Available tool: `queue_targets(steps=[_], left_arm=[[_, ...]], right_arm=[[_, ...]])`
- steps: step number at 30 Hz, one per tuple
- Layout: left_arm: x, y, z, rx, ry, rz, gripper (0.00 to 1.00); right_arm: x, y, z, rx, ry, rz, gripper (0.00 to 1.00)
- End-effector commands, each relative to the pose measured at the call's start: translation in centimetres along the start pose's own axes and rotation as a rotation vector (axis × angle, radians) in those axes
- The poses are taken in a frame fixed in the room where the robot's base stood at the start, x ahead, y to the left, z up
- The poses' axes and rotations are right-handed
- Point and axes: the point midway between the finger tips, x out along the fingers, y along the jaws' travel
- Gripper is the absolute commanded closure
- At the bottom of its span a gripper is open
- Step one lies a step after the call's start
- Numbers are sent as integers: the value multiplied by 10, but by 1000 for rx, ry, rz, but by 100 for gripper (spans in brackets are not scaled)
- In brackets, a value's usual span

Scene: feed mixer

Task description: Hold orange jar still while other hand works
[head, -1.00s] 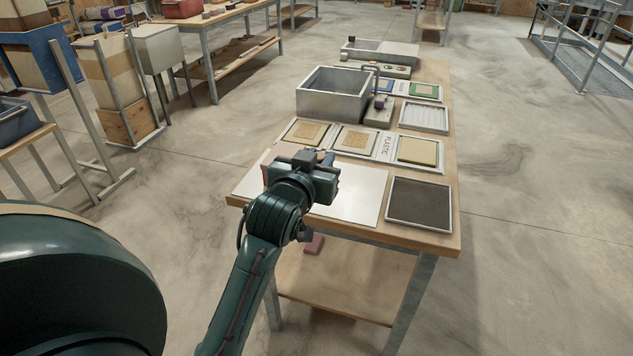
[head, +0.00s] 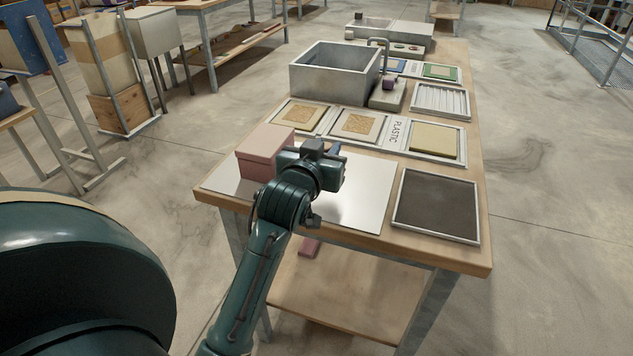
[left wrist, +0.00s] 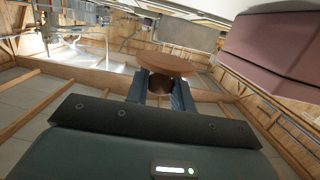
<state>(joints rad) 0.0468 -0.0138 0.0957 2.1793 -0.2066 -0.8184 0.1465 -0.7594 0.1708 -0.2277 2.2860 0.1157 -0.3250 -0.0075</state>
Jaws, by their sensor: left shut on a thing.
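My left gripper (head: 334,150) is over the white sheet (head: 365,195) near the table's front, beside a pink box (head: 262,150). In the left wrist view its two blue-grey fingers (left wrist: 161,92) are shut on a round brown-orange thing (left wrist: 165,63) with a wide flat disc and a darker, narrower part between the fingers. It looks like the orange jar, though its full shape does not show. In the head view my gripper hides it. My right gripper is in neither view.
The pink box is close to my left gripper and also shows in the left wrist view (left wrist: 272,42). A grey basin (head: 335,75), a tray marked PLASTIC (head: 397,135) and a dark framed screen (head: 437,205) are on the table. The white sheet's right part is clear.

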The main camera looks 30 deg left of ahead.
Motion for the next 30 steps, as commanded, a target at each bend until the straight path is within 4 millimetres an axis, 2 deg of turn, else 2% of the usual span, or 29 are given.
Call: queue_targets(steps=[1,5,12,15,27,28,30], left_arm=[[2,0,10,0,-2,-1,100],[3,0,21,0,0,-1,100],[9,0,58,0,-2,0,100],[10,0,68,0,0,-1,100],[11,0,71,-1,1,-1,100],[11,0,71,-1,1,-1,76],[11,0,71,-1,1,-1,70]], right_arm=[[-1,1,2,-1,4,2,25],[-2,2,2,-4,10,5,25],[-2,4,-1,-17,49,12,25],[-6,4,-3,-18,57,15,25],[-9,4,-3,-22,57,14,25],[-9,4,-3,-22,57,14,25],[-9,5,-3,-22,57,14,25]])
